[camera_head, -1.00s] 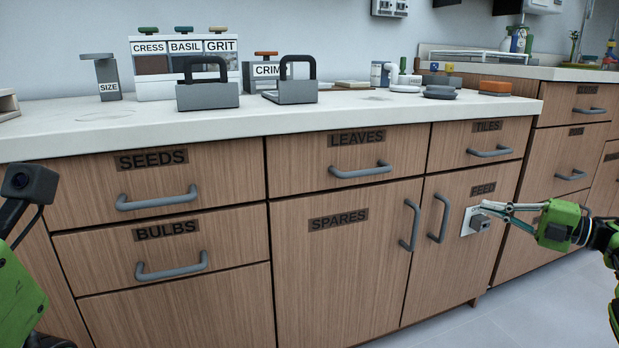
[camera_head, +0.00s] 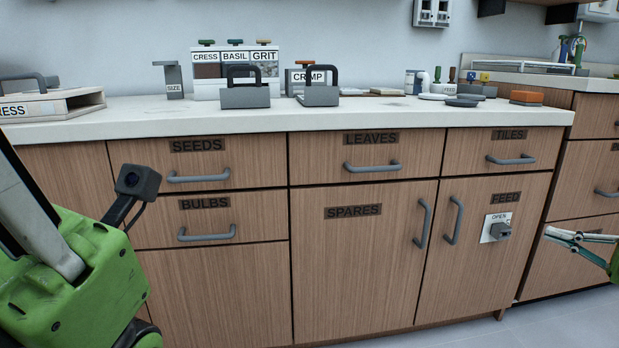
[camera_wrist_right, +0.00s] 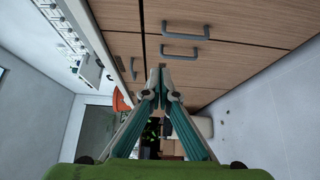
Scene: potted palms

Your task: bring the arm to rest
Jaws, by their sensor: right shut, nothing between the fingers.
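My right gripper (camera_head: 550,234) is at the right edge of the head view. It is shut and empty, right of the FEED door and apart from the white switch plate. In the right wrist view its fingertips (camera_wrist_right: 160,73) meet. The switch plate (camera_head: 490,235) reads OPEN at its top and bears a grey knob (camera_head: 502,231). The FEED door (camera_head: 470,283) looks shut. My left arm's green body (camera_head: 75,280) fills the lower left of the head view; its fingertips are not clearly seen.
The drawers marked SEEDS (camera_head: 247,149), BULBS (camera_head: 255,207), LEAVES (camera_head: 310,157) and TILES (camera_head: 465,148) look shut, as does the SPARES door (camera_head: 350,285). Bar handles stick out. The counter (camera_head: 330,113) holds bins, weights and dishes. Grey floor (camera_head: 570,322) shows at lower right.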

